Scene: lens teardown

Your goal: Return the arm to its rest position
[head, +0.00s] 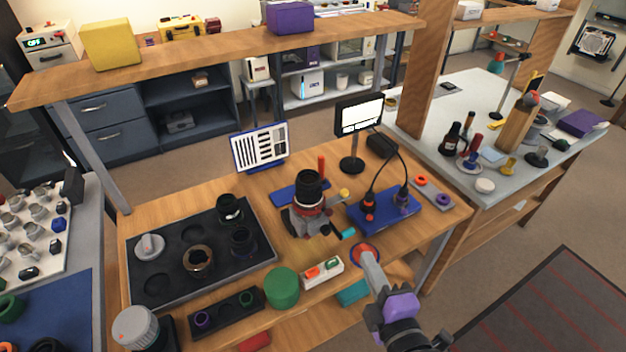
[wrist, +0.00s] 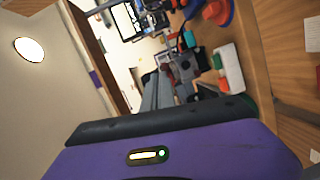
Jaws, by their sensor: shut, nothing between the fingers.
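My gripper (head: 371,262) is in front of the workbench's front edge in the head view, reaching up and left from its purple wrist. Its grey fingers are shut with nothing between them. In the wrist view my gripper (wrist: 165,82) shows beyond the purple housing, tilted against the bench. A round red and blue piece (head: 364,251) shows right by the fingertips in the head view. I cannot tell from the head view whether they touch; in the wrist view this piece (wrist: 217,12) lies apart from the fingers.
The wooden workbench (head: 300,171) holds a black tray (head: 170,285) of lens parts, a lens in a stand (head: 309,190), a green cylinder (head: 282,287), a white block with red and green pieces (head: 322,272) and a small lit screen (head: 360,115). The floor at right is open.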

